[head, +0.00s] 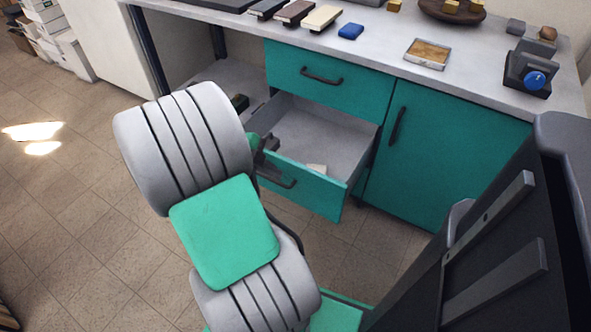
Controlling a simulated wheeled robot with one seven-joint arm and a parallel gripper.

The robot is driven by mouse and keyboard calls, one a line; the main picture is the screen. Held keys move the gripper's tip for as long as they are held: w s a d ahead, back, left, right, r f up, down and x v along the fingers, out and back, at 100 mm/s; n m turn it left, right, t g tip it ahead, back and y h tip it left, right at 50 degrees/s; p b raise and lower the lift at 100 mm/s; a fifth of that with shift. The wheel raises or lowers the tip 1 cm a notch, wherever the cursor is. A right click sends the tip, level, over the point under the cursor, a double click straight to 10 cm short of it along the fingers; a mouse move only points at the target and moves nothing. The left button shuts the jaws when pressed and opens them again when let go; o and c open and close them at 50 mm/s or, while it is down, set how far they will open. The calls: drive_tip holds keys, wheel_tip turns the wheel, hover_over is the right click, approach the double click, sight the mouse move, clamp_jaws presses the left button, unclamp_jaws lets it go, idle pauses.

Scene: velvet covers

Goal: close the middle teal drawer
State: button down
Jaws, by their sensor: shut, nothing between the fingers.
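The middle teal drawer (310,185) stands pulled out below a closed teal top drawer (325,78). Its grey inside shows, with a small pale item (316,168) lying near the front. Its dark handle is on the front panel. My gripper (272,143) is at the left end of the drawer front, near its top edge, partly hidden behind my grey and green arm. It is shut with nothing in it. I cannot tell whether it touches the drawer.
A closed teal cupboard door (440,150) is right of the drawer. Tiled floor (60,210) is clear at left.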

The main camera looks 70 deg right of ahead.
drive_tip(key=b, duration=0.3)
approach(310, 180)
wheel_tip(310, 180, down, 4)
drive_tip(key=s+a, duration=0.1)
drive_tip(key=a, duration=0.1)
drive_tip(key=d, duration=0.1)
drive_tip(key=s+d, duration=0.1)
drive_tip(key=d, duration=0.1)
drive_tip(key=shift+d+b, duration=0.15)
drive_tip(key=shift+b, duration=0.2)
drive_tip(key=shift+d+r, duration=0.1)
drive_tip(key=shift+d, duration=0.15)
